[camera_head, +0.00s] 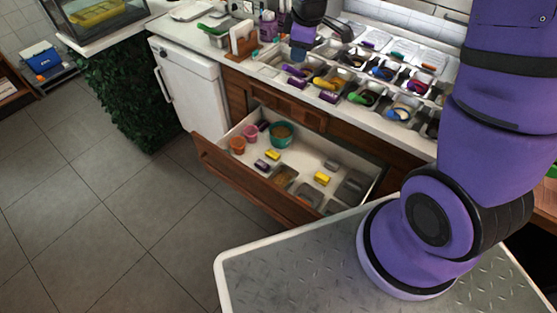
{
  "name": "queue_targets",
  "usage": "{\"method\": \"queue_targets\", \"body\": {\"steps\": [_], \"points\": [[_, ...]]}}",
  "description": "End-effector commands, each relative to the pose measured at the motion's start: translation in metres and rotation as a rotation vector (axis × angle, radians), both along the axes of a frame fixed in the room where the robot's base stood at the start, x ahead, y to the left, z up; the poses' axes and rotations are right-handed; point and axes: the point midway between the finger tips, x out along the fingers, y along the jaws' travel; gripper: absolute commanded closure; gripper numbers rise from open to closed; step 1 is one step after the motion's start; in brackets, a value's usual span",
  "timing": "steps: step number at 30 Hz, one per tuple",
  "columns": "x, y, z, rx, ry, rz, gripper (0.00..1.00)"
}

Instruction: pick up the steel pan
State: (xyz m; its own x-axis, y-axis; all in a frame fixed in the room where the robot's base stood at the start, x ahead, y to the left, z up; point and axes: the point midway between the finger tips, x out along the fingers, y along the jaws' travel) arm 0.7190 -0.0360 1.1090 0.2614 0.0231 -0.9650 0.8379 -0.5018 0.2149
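Several steel pans with toppings and coloured-handled scoops are set in the counter; one is the pan with the green scoop (362,98). A separate small steel pan with a green-handled tool (212,30) stands at the counter's far left end. Grey metal containers (352,187) also lie in the open drawer. I cannot tell which of these is the steel pan meant. My gripper (302,50) appears at the top centre, above the back left part of the topping counter. It is small and dark here, and its fingers are not clear. I see no pan lifted.
The open wooden drawer (240,182) juts out below the counter, holding a teal bowl (282,134), orange and pink cups and yellow and purple items. A wooden holder (243,40) stands left of the pans. The tiled floor (100,220) at left is clear.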

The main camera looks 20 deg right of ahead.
Motion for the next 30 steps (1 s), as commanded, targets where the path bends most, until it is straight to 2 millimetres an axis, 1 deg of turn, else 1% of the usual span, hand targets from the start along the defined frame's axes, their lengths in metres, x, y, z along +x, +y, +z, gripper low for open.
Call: {"method": "queue_targets", "body": {"steps": [1,7,11,12,14,15,17,18,19,20,21,23,24,26,27,29,30], "points": [[0.008,0.002,-0.021,-0.011,0.016,0.043,0.67],[0.033,0.011,-0.097,-0.05,0.046,0.225,0.67],[0.042,0.016,-0.15,-0.073,0.065,0.344,0.67],[0.044,0.017,-0.167,-0.08,0.072,0.381,0.67],[0.045,0.019,-0.192,-0.089,0.08,0.436,0.67],[0.046,0.021,-0.209,-0.095,0.085,0.473,0.67],[0.045,0.023,-0.236,-0.104,0.094,0.527,0.67],[0.044,0.024,-0.253,-0.109,0.099,0.563,0.67],[0.042,0.025,-0.266,-0.113,0.103,0.591,0.67],[0.04,0.025,-0.28,-0.117,0.107,0.618,0.67],[0.038,0.027,-0.297,-0.121,0.112,0.655,0.67],[0.032,0.028,-0.324,-0.128,0.12,0.709,0.67],[0.028,0.029,-0.342,-0.132,0.126,0.747,0.67],[0.02,0.03,-0.369,-0.138,0.132,0.802,0.67],[0.014,0.031,-0.386,-0.141,0.137,0.839,0.67],[0.005,0.032,-0.411,-0.147,0.142,0.891,0.67],[-0.002,0.033,-0.427,-0.149,0.147,0.925,0.67]]}}
